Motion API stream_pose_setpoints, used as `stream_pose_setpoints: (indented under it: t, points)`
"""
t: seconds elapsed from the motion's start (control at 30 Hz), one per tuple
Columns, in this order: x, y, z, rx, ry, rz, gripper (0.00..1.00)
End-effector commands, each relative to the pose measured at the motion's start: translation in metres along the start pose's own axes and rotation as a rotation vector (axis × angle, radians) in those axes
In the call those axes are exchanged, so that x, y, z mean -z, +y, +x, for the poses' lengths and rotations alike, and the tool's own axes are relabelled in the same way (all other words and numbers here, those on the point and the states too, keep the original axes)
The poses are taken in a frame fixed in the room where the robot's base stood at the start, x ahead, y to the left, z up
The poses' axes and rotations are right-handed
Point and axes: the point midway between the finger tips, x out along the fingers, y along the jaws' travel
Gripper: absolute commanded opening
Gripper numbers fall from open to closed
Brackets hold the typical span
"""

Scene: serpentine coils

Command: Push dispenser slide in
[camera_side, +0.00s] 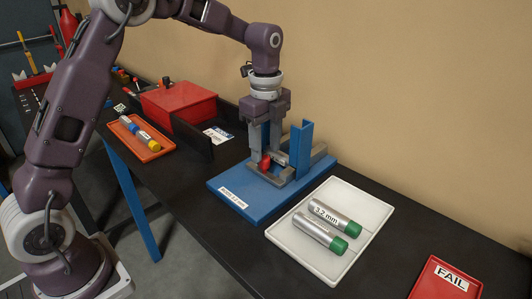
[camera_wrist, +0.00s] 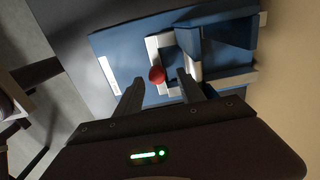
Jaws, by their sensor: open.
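The dispenser stands on a blue base plate (camera_side: 228,194) with a white label at its front and blue uprights (camera_side: 302,145) at its back. Its grey slide (camera_side: 270,178) carries a red knob (camera_side: 266,163); a silver cylinder (camera_side: 280,158) lies just behind the knob. My gripper (camera_side: 267,154) points down over the slide with its fingers apart. In the wrist view the red knob (camera_wrist: 157,75) shows in the gap between the open fingertips (camera_wrist: 159,80). I cannot tell whether either finger touches the knob.
A white tray (camera_side: 283,240) right of the dispenser holds two silver cylinders with green ends (camera_side: 327,226). A red FAIL tray (camera_side: 449,278) is at the lower right. At left are an orange tray (camera_side: 150,155) with cylinders, a red box (camera_side: 178,106) and a dark upright panel (camera_side: 192,136).

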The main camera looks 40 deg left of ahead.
Motion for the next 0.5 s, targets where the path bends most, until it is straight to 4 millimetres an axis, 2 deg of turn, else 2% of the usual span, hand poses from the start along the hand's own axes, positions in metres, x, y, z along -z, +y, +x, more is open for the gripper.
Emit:
stream_pose_setpoints:
  t: [0.1, 0.2, 0.3, 0.5]
  points:
    - [0.000, -0.001, -0.025, 0.005, 0.000, -0.001, 0.46]
    - [0.000, -0.001, -0.040, 0.005, 0.000, 0.000, 0.46]
    - [0.000, -0.001, -0.047, 0.004, 0.000, 0.000, 0.46]
    - [0.000, 0.000, -0.048, 0.002, 0.000, 0.000, 0.46]
